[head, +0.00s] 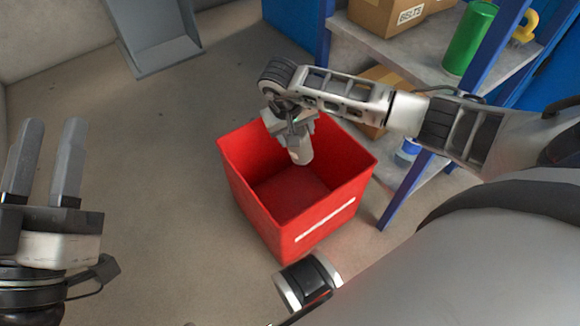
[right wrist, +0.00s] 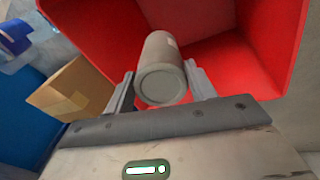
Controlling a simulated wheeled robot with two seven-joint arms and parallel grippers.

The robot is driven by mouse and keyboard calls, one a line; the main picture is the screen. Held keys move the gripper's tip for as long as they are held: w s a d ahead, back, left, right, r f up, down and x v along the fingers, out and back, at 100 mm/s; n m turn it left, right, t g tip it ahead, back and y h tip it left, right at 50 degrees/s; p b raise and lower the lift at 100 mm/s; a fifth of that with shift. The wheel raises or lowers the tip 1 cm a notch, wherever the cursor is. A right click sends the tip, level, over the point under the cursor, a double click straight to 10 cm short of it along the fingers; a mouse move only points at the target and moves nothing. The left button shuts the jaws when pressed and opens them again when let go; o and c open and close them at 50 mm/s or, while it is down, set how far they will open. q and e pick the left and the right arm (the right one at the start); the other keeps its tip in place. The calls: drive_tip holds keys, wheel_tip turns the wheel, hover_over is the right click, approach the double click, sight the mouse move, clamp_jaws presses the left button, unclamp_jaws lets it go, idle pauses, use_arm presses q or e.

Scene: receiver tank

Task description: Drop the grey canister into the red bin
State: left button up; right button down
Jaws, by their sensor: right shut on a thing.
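The red bin (head: 262,205) stands open on the floor in the middle of the head view. Its wall fills much of the right wrist view (right wrist: 215,18). My right gripper (head: 297,140) points down over the bin's opening. It is shut on the grey canister (head: 301,156), which hangs between the fingers over the bin. In the right wrist view the canister (right wrist: 161,75) sits between both fingers (right wrist: 162,88), its round end toward the camera. My left gripper (head: 44,160) is at the left edge of the head view, open and empty, fingers apart.
A blue-framed shelf (head: 400,195) stands right of the bin with cardboard boxes (head: 385,15), a green cylinder (head: 470,38) and a yellow object (head: 526,27). A grey metal object (head: 155,35) is at the back left. The floor left of the bin is clear.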

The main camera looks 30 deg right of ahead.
use_arm(q)
drive_tip(key=shift+r, duration=0.1)
use_arm(e)
drive_tip(key=shift+c, duration=2.2)
unclamp_jaws()
drive_tip(key=shift+r, duration=0.2)
drive_tip(key=p+v, duration=0.4)
drive_tip(key=v, duration=0.5)
drive_tip(key=shift+w, duration=0.1)
use_arm(q)
wheel_tip(320, 180, down, 8)
drive_tip(key=s+n+g+y+p, duration=0.2)
drive_tip(key=n+g+y, duration=0.1)
drive_tip(key=n+g, duration=0.1)
drive_tip(key=shift+s+d+n+g+y, duration=0.2)
drive_tip(key=shift+d+n+g+y, duration=0.1)
drive_tip(key=shift+g, duration=0.2)
use_arm(e)
drive_tip(key=v, duration=0.6)
drive_tip(key=shift+a+r, duration=0.2)
drive_tip(key=shift+r, duration=0.05)
use_arm(q)
drive_tip(key=shift+r+p, duration=0.1)
drive_tip(key=shift+p, duration=0.25)
use_arm(e)
drive_tip(key=shift+r, duration=0.1)
